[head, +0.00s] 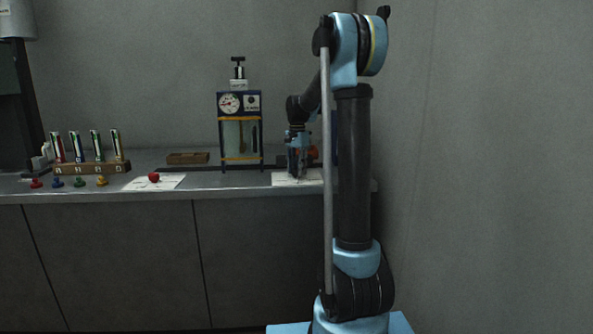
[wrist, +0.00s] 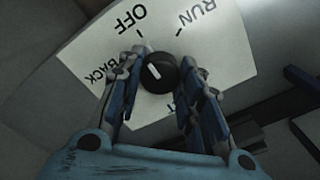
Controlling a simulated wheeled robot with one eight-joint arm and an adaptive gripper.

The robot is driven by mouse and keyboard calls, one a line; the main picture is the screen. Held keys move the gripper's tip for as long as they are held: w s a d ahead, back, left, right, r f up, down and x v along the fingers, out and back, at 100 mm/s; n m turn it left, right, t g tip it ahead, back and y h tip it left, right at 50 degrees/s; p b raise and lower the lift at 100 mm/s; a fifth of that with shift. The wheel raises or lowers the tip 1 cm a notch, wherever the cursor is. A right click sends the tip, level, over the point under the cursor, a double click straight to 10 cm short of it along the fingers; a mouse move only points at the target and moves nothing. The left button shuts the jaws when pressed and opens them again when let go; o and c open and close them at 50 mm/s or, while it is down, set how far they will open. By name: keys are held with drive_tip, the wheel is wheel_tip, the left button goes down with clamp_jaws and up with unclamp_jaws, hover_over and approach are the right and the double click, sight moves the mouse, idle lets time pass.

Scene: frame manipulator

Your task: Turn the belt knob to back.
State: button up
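The black belt knob (wrist: 164,82) has a white mark and sits on a white label card (wrist: 222,50) in the wrist view. The card reads OFF, RUN and BACK; another word is partly hidden behind my right finger. The white mark points up and left, roughly toward OFF. BACK is at the left, partly behind my left finger. My gripper (wrist: 161,80) has its fingers apart, one on each side of the knob. I cannot tell whether they touch it. In the head view my gripper (head: 298,172) is low over the right-hand card (head: 284,182), and the knob is hidden.
A blue-framed press with a gauge (head: 240,130) stands left of my gripper. A red button (head: 153,177) on another card, a wooden tray (head: 188,158), a tube rack (head: 92,169) and several small coloured knobs lie farther left on the counter (head: 225,181).

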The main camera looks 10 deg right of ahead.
drive_tip(key=shift+c, duration=1)
